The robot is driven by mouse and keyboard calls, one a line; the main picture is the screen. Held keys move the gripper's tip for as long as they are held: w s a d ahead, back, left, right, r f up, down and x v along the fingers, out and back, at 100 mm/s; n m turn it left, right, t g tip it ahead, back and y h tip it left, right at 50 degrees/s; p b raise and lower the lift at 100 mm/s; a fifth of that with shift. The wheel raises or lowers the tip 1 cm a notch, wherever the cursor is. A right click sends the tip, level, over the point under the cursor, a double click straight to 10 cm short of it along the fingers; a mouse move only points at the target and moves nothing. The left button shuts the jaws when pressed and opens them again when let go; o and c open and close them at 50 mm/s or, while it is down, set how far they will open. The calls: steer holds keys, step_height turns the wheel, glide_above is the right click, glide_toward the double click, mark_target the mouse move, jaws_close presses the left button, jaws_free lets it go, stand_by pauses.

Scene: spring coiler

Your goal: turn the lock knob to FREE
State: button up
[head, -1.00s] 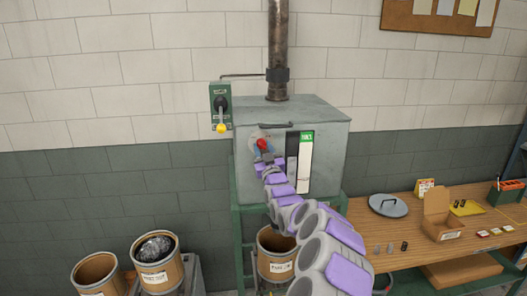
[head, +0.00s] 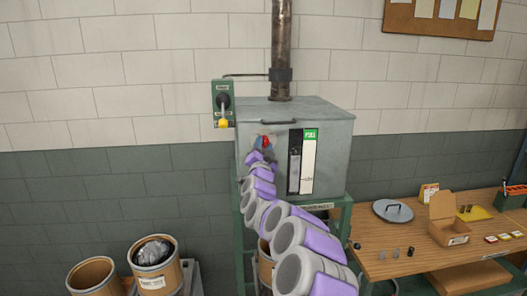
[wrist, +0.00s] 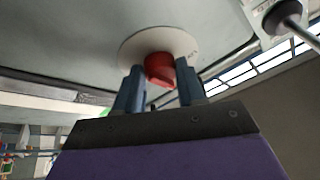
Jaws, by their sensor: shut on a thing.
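The red lock knob (head: 265,142) is on the front of the grey metal box (head: 265,114), left of its middle. In the wrist view the knob (wrist: 160,69) stands out from a round pale plate (wrist: 157,45) with markings too small and angled to read. My gripper (head: 262,148) reaches up to it from below. In the wrist view its two blue fingers (wrist: 158,88) stand on either side of the knob and are shut on it. The knob's pointer position cannot be read. My purple and grey arm hides the lower left of the box front.
A green lever switch box (head: 221,101) with a yellow-tipped handle is on the wall, left of the box. A black-and-white gauge strip (head: 308,165) is right of the knob. Drums (head: 155,263) stand below left. A wooden bench (head: 430,255) with small items is at right.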

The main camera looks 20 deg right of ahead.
steer(key=shift+a+r+m+g+h+p, duration=0.1)
steer(key=shift+m+g+h+p, duration=0.4)
steer(key=shift+m, duration=1.05)
steer(key=shift+r+m+g+h+p, duration=0.1)
steer(key=shift+m+g, duration=0.75)
steer(key=shift+m, duration=0.75)
steer(key=shift+a+r+m+g+h+p, duration=0.1)
steer(key=shift+m+g+h+p, duration=0.15)
steer(key=shift+m+g, duration=0.85)
steer(key=shift+f+m+t, duration=0.1)
steer(key=shift+m+t, duration=0.15)
steer(key=shift+m, duration=0.5)
steer(key=o, duration=0.7)
steer(key=shift+o, duration=1.4)
steer(key=shift+s+d, duration=0.15)
steer(key=shift+o, duration=0.2)
